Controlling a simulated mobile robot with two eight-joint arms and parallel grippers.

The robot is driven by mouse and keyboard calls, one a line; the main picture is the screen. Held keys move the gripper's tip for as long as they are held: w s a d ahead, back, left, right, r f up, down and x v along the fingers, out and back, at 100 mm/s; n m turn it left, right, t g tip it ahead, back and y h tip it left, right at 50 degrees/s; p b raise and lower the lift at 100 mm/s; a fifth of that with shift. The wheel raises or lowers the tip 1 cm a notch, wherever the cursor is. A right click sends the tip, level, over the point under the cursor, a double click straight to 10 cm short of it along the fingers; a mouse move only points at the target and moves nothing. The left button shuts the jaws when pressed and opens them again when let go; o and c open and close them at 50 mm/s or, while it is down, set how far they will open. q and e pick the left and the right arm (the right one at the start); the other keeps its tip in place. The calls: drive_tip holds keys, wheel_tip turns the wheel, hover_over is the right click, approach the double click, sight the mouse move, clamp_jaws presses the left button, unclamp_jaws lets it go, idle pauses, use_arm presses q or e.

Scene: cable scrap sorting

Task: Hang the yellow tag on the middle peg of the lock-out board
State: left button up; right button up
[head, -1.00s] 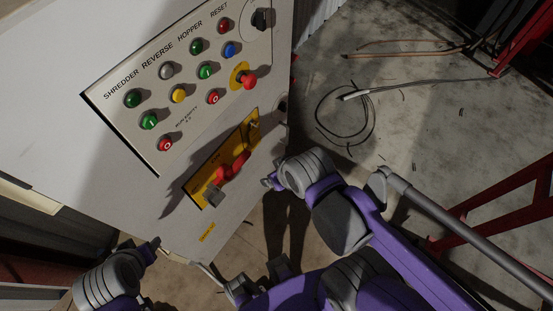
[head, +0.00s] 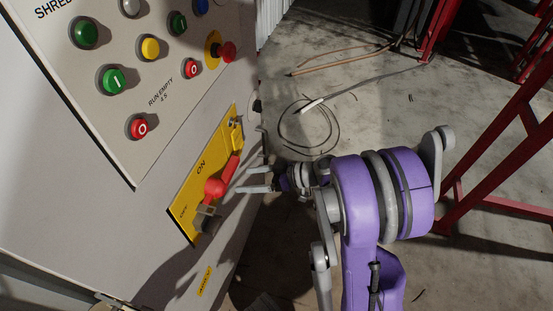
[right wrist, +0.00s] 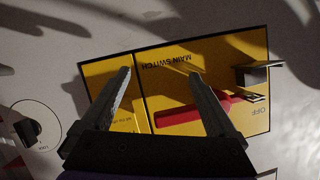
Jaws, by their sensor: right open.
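My right gripper (head: 248,180) is open and empty beside the yellow switch plate (head: 189,209) on the grey cabinet. Its two fingers (right wrist: 160,74) also show in front of this plate in the right wrist view. A red handle (head: 226,174) crosses the plate. A small yellow piece (head: 236,136) sits at the plate's upper end, by the handle's tip; I cannot tell whether it is the yellow tag. In the right wrist view the red handle (right wrist: 180,116) lies partly behind a finger. The lock-out board and its middle peg are not seen. My left gripper is not in view.
A panel of coloured buttons (head: 150,47) and a red mushroom button (head: 227,52) are above the plate. Red metal frames (head: 505,130) stand on the right. A loop of cable (head: 309,124) lies on the floor. Open floor lies right of the cabinet.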

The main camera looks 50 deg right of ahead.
sight(240, 146)
drive_tip(key=s+d+r+n+t, duration=0.1)
drive_tip(key=d+r+n+t, duration=0.15)
drive_tip(key=d+t, duration=0.45)
drive_tip(key=shift+w+a+r+m+g, duration=0.1)
drive_tip(key=shift+w+a+g, duration=0.25)
drive_tip(key=shift+w, duration=1.05)
drive_tip(key=shift+w+a+f+m+g, duration=0.15)
drive_tip(key=shift+w+a+g, duration=0.25)
drive_tip(key=shift+w, duration=1)
drive_tip(key=shift+w+a+r+m+g, duration=0.15)
drive_tip(key=shift+w+a+g, duration=0.2)
drive_tip(key=shift+w, duration=1.05)
drive_tip(key=c, duration=0.9)
drive_tip(key=shift+r, duration=0.1)
drive_tip(key=shift+r+p, duration=0.45)
drive_tip(key=shift+p, duration=0.15)
drive_tip(key=shift+s+d, duration=0.1)
drive_tip(key=shift+s, duration=0.05)
drive_tip(key=shift+v, duration=2.85)
